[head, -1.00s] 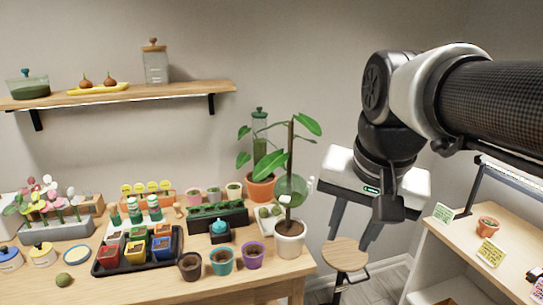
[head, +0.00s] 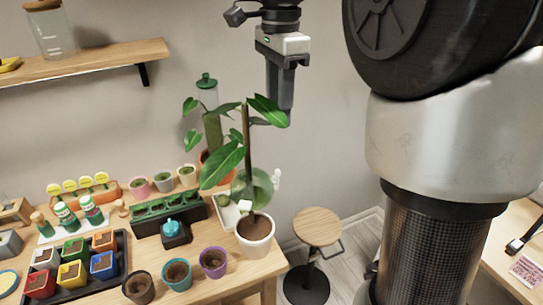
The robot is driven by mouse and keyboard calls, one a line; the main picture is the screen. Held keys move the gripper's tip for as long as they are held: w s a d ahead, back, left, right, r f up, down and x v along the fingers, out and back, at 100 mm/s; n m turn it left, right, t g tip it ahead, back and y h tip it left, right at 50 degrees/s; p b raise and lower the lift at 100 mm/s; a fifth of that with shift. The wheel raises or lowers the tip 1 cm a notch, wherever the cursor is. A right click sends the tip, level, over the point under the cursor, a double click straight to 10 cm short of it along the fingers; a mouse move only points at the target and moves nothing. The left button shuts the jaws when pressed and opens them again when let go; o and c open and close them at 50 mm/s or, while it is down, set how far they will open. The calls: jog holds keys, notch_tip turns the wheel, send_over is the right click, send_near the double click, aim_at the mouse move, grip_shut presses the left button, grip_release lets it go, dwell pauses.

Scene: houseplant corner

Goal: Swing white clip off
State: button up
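A plant in a white pot (head: 255,236) stands at the right end of the table, with a brown stake (head: 247,150) rising from it. A small white piece, apparently the white clip (head: 245,206), sits low on the stem or stake. Which of the two is the clip is hard to tell. My gripper (head: 287,119) points down, its tip close to the plant's upper right leaf and well above both white pieces. Its fingers overlap in this view, so their opening is hidden.
A taller potted plant (head: 190,139) and a bottle stand behind. Several small pots, a black seedling tray (head: 150,222) and a teal-topped item (head: 174,230) crowd the table to the left. A wooden stool (head: 317,226) stands right of the table. A shelf (head: 80,64) is above left.

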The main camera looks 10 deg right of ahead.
aim_at(278, 170)
notch_tip(278, 170, down, 15)
jog(key=shift+r+b, duration=0.2)
jog(key=shift+b, duration=0.6)
jog(key=shift+w, duration=0.1)
grip_shut()
